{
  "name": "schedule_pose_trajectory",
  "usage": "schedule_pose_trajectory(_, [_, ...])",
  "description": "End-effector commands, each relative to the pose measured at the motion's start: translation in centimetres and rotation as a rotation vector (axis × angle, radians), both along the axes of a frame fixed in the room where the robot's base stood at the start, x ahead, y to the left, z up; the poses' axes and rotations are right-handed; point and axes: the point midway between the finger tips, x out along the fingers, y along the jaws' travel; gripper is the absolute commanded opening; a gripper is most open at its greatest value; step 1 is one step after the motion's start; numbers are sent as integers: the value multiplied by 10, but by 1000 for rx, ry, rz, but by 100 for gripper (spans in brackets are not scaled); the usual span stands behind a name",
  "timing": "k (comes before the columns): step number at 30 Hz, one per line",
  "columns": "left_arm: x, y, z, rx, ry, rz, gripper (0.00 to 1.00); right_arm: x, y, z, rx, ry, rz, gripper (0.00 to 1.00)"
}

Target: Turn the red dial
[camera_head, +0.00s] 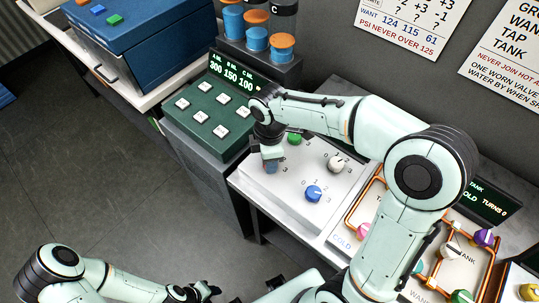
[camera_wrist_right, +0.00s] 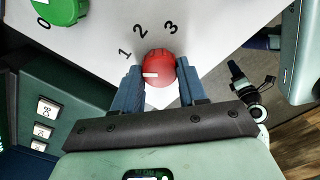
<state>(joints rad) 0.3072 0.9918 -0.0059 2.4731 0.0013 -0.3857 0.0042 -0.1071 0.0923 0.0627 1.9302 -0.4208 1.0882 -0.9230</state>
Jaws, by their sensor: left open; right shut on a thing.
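The red dial (camera_wrist_right: 160,66) is on the white panel (camera_wrist_right: 190,20) in the right wrist view. The marks 1, 2 and 3 are printed around it. Its white pointer line faces left in that view, below the 1, towards one finger. My right gripper (camera_wrist_right: 158,82) has its blue fingers on both sides of the dial, shut on it. In the head view my right gripper (camera_head: 271,163) is at the panel's left corner and hides the red dial. My left gripper (camera_head: 208,289) is open and empty at the bottom, over the floor, away from the panel.
A green dial (camera_head: 294,138), a white dial (camera_head: 338,164) and a blue dial (camera_head: 313,194) share the panel. A green button box (camera_head: 205,115) stands to its left. Copper pipes and coloured knobs lie right, partly behind my right arm. Open floor (camera_head: 90,170) is at left.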

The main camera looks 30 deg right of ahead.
Motion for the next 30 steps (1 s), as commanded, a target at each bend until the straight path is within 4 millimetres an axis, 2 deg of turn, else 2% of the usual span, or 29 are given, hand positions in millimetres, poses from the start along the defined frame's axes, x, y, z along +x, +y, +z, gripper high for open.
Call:
schedule_pose_trajectory(15, [10, 0, 13, 0, -12, 0, 43, 0, 0, 2, 0, -3, 402, 11])
schedule_pose_trajectory(30, [13, 0, 15, 0, -15, 0, 43, 0, 0, 1, 0, -4, 521, 11])
